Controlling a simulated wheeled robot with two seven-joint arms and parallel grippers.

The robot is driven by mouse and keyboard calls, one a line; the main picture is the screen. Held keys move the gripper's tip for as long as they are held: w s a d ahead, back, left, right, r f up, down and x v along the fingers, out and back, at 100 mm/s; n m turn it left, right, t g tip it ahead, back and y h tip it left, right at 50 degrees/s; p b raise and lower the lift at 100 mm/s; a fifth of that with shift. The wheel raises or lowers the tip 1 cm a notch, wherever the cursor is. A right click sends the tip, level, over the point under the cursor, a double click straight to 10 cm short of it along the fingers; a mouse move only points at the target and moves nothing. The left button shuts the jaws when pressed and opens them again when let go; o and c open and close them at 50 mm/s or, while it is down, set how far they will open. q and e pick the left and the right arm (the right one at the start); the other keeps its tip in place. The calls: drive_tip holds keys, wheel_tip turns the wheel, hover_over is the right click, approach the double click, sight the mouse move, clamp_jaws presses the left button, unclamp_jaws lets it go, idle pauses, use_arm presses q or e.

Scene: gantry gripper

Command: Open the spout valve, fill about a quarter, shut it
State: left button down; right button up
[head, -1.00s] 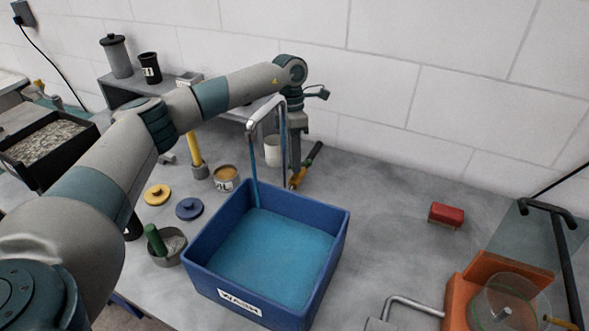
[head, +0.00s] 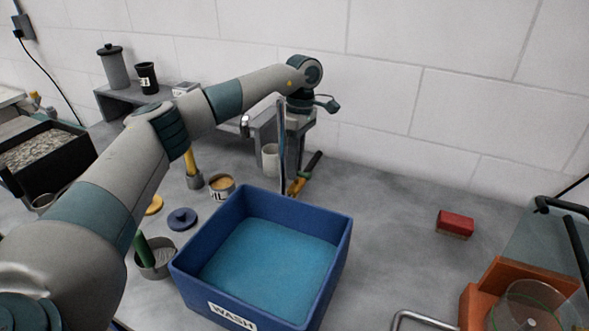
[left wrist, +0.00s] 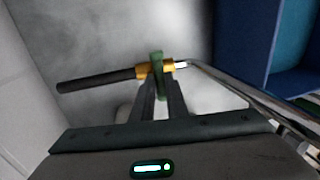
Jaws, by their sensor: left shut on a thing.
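The spout (head: 282,145) is a bent metal pipe behind the blue basin (head: 178,267) labelled WASH. My left forearm hides its bend; the outlet end seems to show just below the forearm. No stream shows under it. The basin holds a flat lighter blue surface, apparently liquid, low between the walls. The brass valve (head: 295,187) sits at the spout's foot; in the left wrist view it shows with a black pipe. My left gripper (left wrist: 158,78) is shut on the green valve handle (left wrist: 157,60). In the head view the fingertips are hidden. My right gripper is not in view.
An orange stand (head: 520,272) is at the lower right.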

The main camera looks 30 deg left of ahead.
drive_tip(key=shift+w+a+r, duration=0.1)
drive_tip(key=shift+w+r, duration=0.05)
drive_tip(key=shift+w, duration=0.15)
use_arm(q)
drive_tip(key=c, duration=1.8)
unclamp_jaws()
drive_tip(key=shift+o, duration=0.2)
